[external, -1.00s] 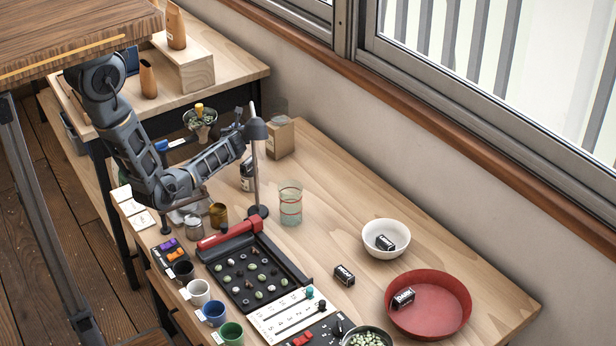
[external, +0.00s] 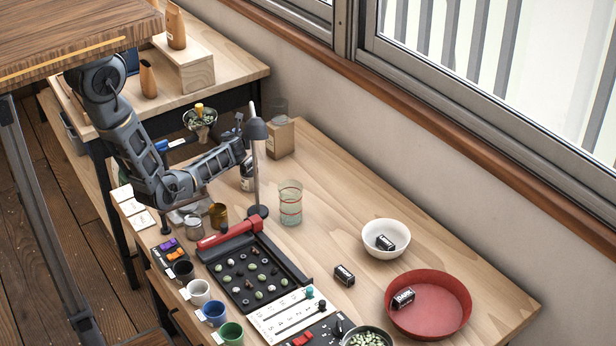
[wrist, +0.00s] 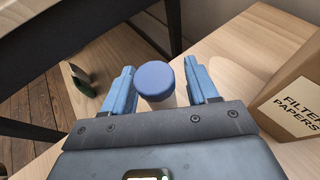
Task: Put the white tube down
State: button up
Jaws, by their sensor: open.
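The white tube (wrist: 161,102) has a round blue cap (wrist: 153,77) and shows in the wrist view between the two blue fingers of my gripper (wrist: 158,68). The fingers are open, one on each side of it, with a small gap at the right finger. Its cap faces the camera and hides most of the body, so I cannot tell clearly what its lower end rests on. In the external view my gripper (external: 241,141) is at the far left end of the long table, partly behind the lamp, and the tube cannot be made out there.
A filter papers box (wrist: 297,100) stands just right of my gripper. The lamp (external: 256,165) stands close to the arm. A glass cylinder (external: 290,204), white bowl (external: 372,248) and red tray (external: 457,320) are farther along the table. A dark table leg (wrist: 173,25) is beyond the tube.

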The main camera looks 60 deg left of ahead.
jog(key=shift+r, duration=0.25)
jog(key=v, duration=1.2)
